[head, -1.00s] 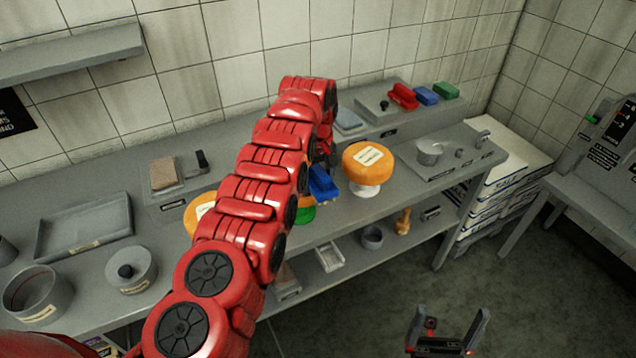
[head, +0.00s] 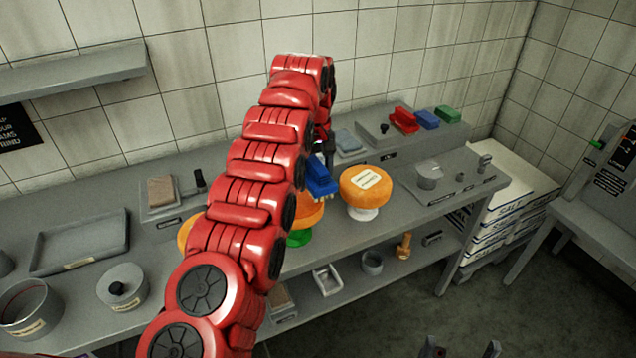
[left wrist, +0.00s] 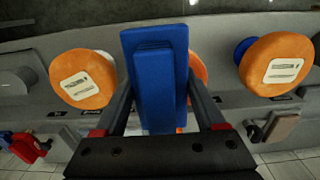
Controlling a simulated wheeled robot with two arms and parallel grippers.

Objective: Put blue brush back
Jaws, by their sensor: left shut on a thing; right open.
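My left gripper (left wrist: 160,88) is shut on a blue brush (left wrist: 158,62), with one finger on each side of its block. In the head view the blue brush (head: 320,178) hangs just above the middle orange cheese wheel (head: 309,212) and left of the right-hand wheel. My left gripper (head: 325,150) is largely hidden there behind my red arm. A grey rack (head: 372,131) at the back right bears a red brush (head: 404,120), another blue block (head: 427,119) and a green one (head: 448,114). My right gripper (head: 460,352) is open and empty at the bottom edge, mostly cut off.
An orange wheel (head: 366,185) stands on a white stand. Another wheel (left wrist: 277,64), on a blue stand, is mostly hidden in the head view. A tray (head: 82,243) and pots stand left. The tiled wall closes the back.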

